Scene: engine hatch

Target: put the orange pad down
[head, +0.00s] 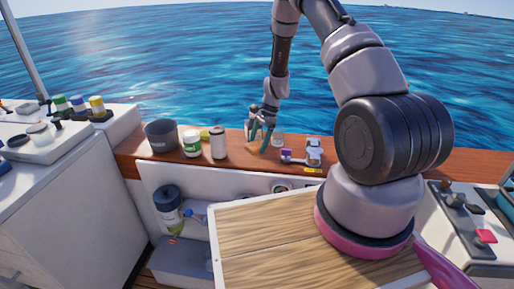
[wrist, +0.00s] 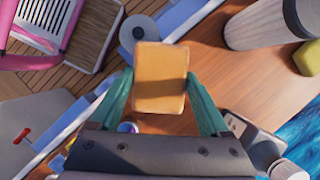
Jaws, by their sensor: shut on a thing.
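My gripper (head: 262,126) is low over the brown wooden ledge (head: 245,146) at the back, between the silver can and the small grey device. In the wrist view its green fingers are shut on the orange pad (wrist: 160,78), one finger on each side. The pad is a flat-faced block with rounded edges. The wooden ledge (wrist: 250,88) shows behind it. I cannot tell whether the pad touches the ledge. In the head view the pad cannot be made out clearly at the fingers.
A dark pot (head: 163,136), a green-labelled jar (head: 192,143) and a silver can (head: 218,142) stand left of my gripper. A small clear jar (head: 278,140) and a grey device (head: 313,149) are to its right. Open water lies beyond the ledge.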

